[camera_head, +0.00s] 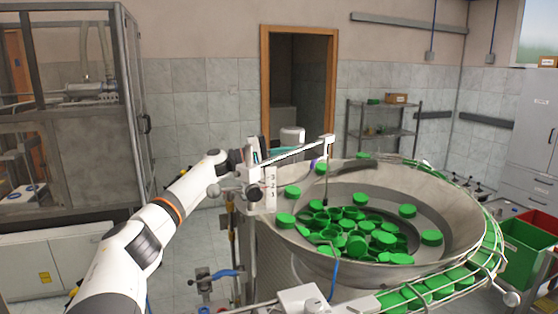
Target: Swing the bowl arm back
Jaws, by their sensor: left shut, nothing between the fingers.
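The bowl arm (296,152) is a pale metal bar. It runs from a post with a black knob at the left rim of the feeder bowl (462,225) out over the bowl. A short rod hangs from its far end above the bowl's back left part. My left arm comes in from the left, and my left gripper (262,148) is behind the bowl arm's post end. It is shut and empty; its fingertips are partly hidden, and I cannot tell whether they touch the bar. Green caps (355,232) lie in the bowl. My right gripper is not in view.
A rail track (492,240) with green caps curves around the bowl's right and front. Green and red bins (527,250) stand at the right. A glazed machine cabinet (65,110) is at the left, and a wire shelf (383,130) stands behind.

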